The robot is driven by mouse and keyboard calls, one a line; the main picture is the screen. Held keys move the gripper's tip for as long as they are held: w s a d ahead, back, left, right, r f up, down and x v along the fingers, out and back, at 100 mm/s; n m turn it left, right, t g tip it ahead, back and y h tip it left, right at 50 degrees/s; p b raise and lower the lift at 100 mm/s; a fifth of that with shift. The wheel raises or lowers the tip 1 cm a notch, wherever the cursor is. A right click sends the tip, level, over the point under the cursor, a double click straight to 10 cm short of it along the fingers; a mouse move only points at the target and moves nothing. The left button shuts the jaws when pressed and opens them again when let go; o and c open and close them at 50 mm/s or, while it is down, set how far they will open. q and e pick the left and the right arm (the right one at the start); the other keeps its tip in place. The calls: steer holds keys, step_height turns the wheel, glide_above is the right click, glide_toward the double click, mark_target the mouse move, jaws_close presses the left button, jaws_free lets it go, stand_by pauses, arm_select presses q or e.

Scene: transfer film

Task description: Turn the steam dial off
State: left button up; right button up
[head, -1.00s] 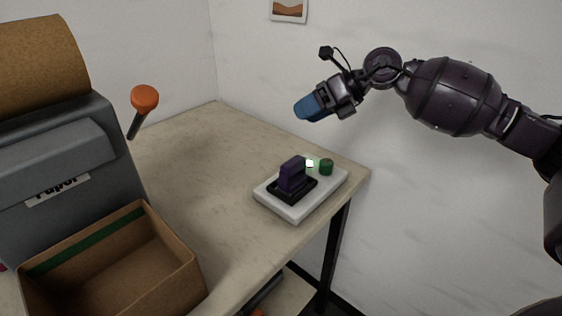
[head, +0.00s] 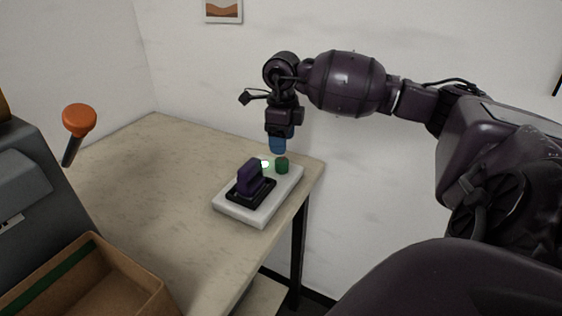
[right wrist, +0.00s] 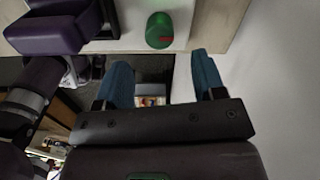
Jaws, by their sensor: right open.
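A white base plate (head: 250,215) lies on the table near its right edge. It carries a purple block-shaped handle (head: 250,178) on a black mount, a small lit white spot (head: 265,164) and a green round knob (head: 282,166). I cannot tell for sure which is the steam dial; the green knob also shows in the right wrist view (right wrist: 159,32), with a red mark on it. My right gripper (head: 278,146) points down just above the green knob, apart from it. In the right wrist view its blue fingers (right wrist: 163,78) are spread and empty. My left gripper is not in view.
A grey machine (head: 25,180) stands at the left, with an orange-topped lever (head: 79,120) and an open cardboard box (head: 95,270) before it. The table (head: 155,190) is clear between them and the plate. A white wall (head: 400,200) stands behind.

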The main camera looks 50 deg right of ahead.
mark_target(282, 160)
step_height(282, 160, down, 6)
steer(key=shift+r, duration=0.15)
steer(key=shift+f, duration=0.6)
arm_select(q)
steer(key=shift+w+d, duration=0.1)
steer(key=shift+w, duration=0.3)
arm_select(e)
steer(key=shift+f, duration=0.1)
steer(key=c, duration=0.9)
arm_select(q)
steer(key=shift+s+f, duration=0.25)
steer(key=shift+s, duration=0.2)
